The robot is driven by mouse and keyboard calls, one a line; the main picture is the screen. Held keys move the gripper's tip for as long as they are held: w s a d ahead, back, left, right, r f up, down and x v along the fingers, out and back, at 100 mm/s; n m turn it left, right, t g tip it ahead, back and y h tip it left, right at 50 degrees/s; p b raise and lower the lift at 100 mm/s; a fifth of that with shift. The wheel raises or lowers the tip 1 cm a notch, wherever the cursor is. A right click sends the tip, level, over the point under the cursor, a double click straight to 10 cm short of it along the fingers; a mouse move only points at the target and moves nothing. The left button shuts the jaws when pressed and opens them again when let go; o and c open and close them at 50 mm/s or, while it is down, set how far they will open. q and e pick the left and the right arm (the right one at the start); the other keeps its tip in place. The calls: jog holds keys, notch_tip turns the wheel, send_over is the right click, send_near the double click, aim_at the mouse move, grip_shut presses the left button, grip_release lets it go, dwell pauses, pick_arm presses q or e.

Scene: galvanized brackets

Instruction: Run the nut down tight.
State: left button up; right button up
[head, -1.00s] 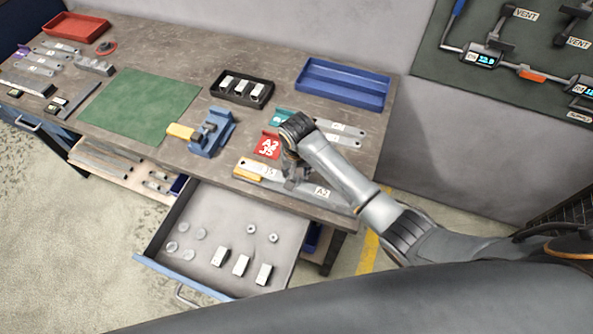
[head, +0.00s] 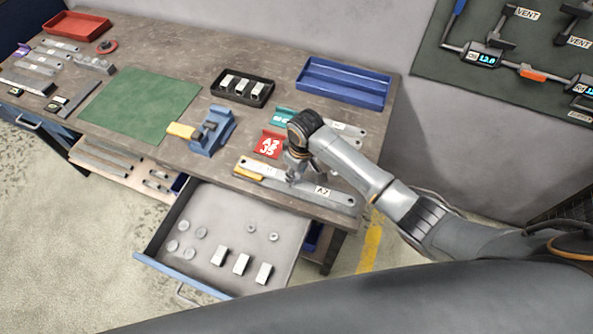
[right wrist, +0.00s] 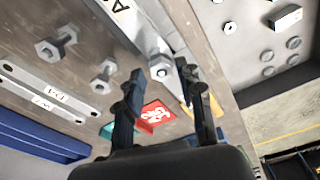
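A nut (right wrist: 162,69) sits on a bolt at the bracket joint in the right wrist view; how tight it is cannot be told. The long grey bracket bar labelled A2 (head: 335,197) lies along the bench's front edge, overlapped by a lighter bar (head: 262,168). My right gripper (head: 297,180) is above this joint and hides the nut in the head view. In the right wrist view its two fingers (right wrist: 160,75) are apart, with the nut showing between the tips. Contact with the nut cannot be told. My left gripper is not in view.
Two loose hex bolts (right wrist: 105,76) show on the bench beside the joint. An open drawer (head: 215,284) juts out in front. The green mat (head: 140,104) is clear.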

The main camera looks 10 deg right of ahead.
jog(key=n, duration=0.7)
jog(key=shift+n+g+y, duration=0.3)
jog(key=shift+g, duration=0.1)
jog(key=n, duration=0.3)
jog(key=shift+b, duration=0.4)
jog(key=n+g+b, duration=0.1)
jog(key=n, duration=0.3)
grip_shut()
